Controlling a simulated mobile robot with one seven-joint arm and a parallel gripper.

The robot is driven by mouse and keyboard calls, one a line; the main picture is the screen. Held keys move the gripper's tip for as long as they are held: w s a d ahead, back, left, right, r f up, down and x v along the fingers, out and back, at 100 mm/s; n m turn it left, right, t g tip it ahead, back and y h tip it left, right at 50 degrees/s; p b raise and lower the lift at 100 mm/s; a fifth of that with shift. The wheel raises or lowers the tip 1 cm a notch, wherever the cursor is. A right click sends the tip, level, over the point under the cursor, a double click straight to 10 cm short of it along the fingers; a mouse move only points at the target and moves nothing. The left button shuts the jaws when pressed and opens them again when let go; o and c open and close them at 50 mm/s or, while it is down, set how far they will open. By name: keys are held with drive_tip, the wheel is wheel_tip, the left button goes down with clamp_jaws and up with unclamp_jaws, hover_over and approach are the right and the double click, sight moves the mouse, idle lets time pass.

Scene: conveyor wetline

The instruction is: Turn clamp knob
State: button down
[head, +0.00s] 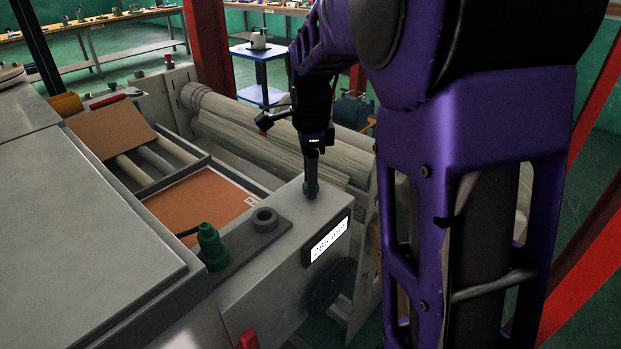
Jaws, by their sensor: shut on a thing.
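My gripper (311,188) points straight down at the right end of the grey machine housing (290,225). Its fingers are shut on a small dark greenish knob, seemingly the clamp knob (311,194), on the housing's top. The fingers cover most of the knob, so its shape and turn angle are hard to tell. A green stepped knob-like part (211,247) stands upright on the grey strip to the left, apart from my gripper. A grey-green ring (265,219) sits between the two.
Behind the gripper lies a long pale roller (235,112). An open bay with orange-brown sheets (195,207) and rollers is to the left. A flat grey cover (80,235) fills the left front. A blue stand (259,75) and a red post (208,45) stand behind.

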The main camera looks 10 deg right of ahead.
drive_tip(key=shift+m, duration=0.8)
drive_tip(key=shift+c, duration=2.2)
unclamp_jaws()
drive_tip(key=shift+r, duration=0.1)
wheel_tip(320, 180, up, 17)
drive_tip(key=shift+r, duration=0.15)
